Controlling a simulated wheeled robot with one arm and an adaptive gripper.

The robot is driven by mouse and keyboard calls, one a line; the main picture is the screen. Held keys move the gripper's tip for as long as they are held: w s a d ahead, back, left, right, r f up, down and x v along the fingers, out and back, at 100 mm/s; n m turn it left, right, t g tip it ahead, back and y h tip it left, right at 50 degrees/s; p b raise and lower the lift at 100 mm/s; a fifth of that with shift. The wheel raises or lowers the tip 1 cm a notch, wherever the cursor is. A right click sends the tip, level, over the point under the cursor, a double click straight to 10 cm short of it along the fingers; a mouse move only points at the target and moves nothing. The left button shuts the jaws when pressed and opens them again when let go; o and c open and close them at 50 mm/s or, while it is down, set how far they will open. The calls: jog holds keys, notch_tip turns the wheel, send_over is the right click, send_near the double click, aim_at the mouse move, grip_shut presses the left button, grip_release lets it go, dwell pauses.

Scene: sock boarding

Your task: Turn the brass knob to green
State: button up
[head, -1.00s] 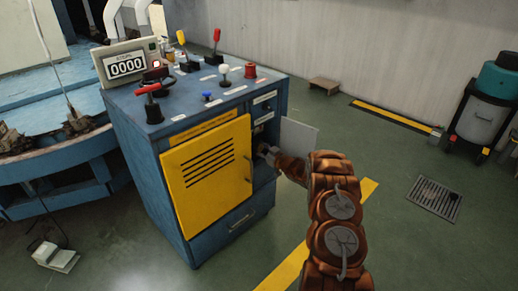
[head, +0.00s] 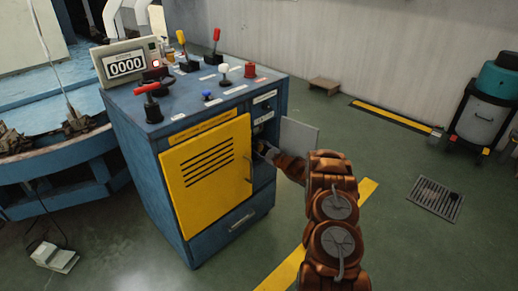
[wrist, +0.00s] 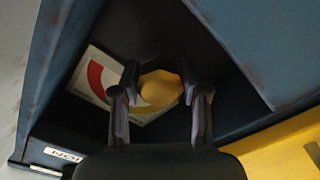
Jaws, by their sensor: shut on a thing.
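The brass knob (wrist: 161,90) sits inside a recess of the blue cabinet (head: 220,225), in front of a white dial plate (wrist: 95,72) with a red arc. No green mark shows; part of the plate is hidden behind the knob and fingers. My gripper (wrist: 159,78) has one finger on each side of the knob and is shut on it. In the head view my gripper (head: 268,151) reaches into the open compartment at the cabinet's right front, and the knob cannot be made out there.
A small grey door (head: 299,138) stands open just right of my gripper. A yellow louvred door (head: 205,170) is left of the compartment. The floor to the right is mostly clear.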

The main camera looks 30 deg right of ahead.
jog(key=shift+a+r, duration=0.1)
dwell(0.3)
jog(key=o, duration=1.2)
jog(key=shift+c, duration=0.2)
jog(key=v, duration=1.2)
